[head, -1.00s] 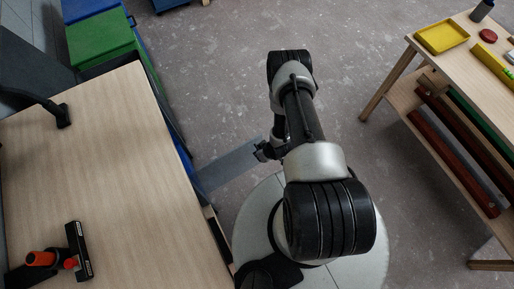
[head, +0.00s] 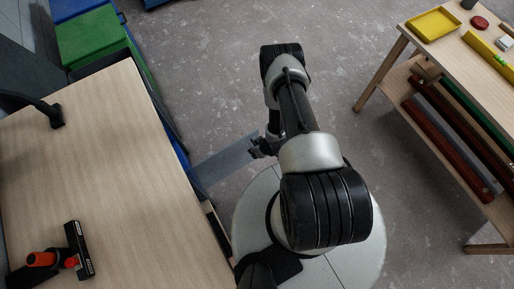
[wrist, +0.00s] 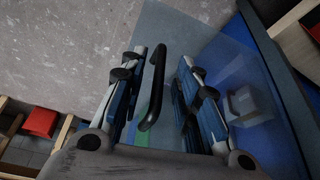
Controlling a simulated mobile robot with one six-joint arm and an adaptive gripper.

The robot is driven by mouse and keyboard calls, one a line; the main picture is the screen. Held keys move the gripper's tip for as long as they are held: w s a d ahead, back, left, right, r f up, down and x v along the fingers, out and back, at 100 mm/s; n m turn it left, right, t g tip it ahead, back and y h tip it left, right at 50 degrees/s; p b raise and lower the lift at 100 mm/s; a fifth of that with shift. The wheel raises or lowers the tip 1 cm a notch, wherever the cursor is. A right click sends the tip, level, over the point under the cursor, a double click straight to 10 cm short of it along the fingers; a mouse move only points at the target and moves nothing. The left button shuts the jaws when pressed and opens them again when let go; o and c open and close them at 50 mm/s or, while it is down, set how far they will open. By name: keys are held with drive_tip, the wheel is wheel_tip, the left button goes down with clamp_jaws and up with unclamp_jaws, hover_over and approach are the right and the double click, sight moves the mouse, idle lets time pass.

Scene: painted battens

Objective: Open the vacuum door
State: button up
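The vacuum door looks like a see-through bluish panel (head: 222,162) standing out from the side of the wooden workbench in the head view. In the wrist view the panel (wrist: 178,32) bears a black bar handle (wrist: 155,85). My gripper (wrist: 163,65) is open, with one finger on each side of the handle. Whether either finger touches it I cannot tell. My gripper (head: 259,148) shows small and dark at the panel's outer end in the head view. A pale grey object (wrist: 248,104) shows through the panel.
The workbench (head: 110,150) on the left carries an orange-and-black tool (head: 45,260). Green and blue bins (head: 90,38) stand at the upper left. A wooden rack (head: 402,62) with trays and battens stands at the right.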

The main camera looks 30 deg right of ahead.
drive_tip(key=shift+r, duration=0.1)
drive_tip(key=v, duration=1.2)
drive_tip(key=shift+w, duration=0.1)
